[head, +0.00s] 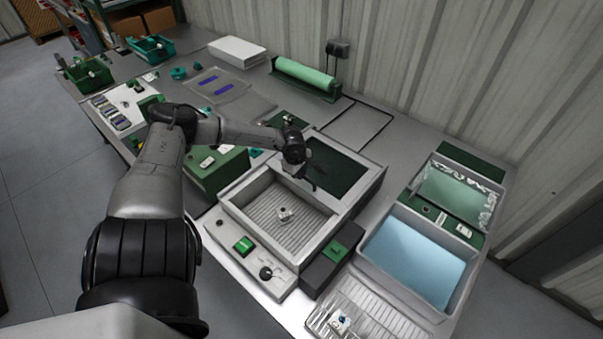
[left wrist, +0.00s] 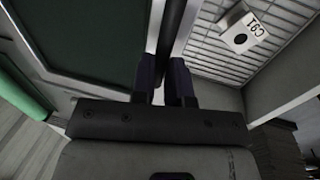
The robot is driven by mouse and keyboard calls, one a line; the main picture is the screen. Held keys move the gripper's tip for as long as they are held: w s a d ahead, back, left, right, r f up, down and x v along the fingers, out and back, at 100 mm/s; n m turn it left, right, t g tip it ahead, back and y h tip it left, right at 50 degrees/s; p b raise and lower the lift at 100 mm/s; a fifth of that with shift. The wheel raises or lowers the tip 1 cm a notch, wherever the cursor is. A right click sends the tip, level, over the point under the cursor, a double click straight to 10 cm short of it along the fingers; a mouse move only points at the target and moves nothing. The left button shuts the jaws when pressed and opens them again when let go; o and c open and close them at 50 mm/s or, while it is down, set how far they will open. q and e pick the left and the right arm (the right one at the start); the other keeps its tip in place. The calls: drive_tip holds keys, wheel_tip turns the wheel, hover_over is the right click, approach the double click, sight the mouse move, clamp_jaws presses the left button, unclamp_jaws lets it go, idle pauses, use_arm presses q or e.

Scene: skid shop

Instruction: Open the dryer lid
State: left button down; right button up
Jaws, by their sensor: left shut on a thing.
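The dryer is a pale grey box (head: 230,213) with a ribbed floor, standing in the middle of the bench. Its lid (head: 335,166), a dark green panel in a pale frame, lies over the back part, and the front part of the box is uncovered. My left gripper (head: 311,184) is at the lid's front edge, above the opening. In the left wrist view its fingers (left wrist: 166,82) are shut on a dark upright bar (left wrist: 172,35) by the lid's edge, seemingly its handle. The green panel (left wrist: 82,38) is left of the bar. My right gripper is not in view.
A control panel with a green switch (head: 243,245) and black knob (head: 266,273) is in front. A blue-bottomed tray (head: 415,262) stands to the right.

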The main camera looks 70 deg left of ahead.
use_arm(q)
drive_tip(key=c, duration=1.1)
unclamp_jaws()
drive_tip(key=shift+r, duration=0.1)
drive_tip(key=shift+s+d+r+p, duration=0.25)
drive_tip(key=shift+s+r+p, duration=0.15)
drive_tip(key=shift+r+p, duration=1.6)
drive_tip(key=shift+s+d+r+p, duration=0.2)
drive_tip(key=shift+s+r+p, duration=0.15)
drive_tip(key=shift+r+p, duration=1.65)
drive_tip(key=shift+s+d+r+p, duration=0.35)
drive_tip(key=shift+r+p, duration=0.9)
drive_tip(key=shift+r, duration=1.4)
drive_tip(key=shift+a+n, duration=0.1)
drive_tip(key=shift+n, duration=0.2)
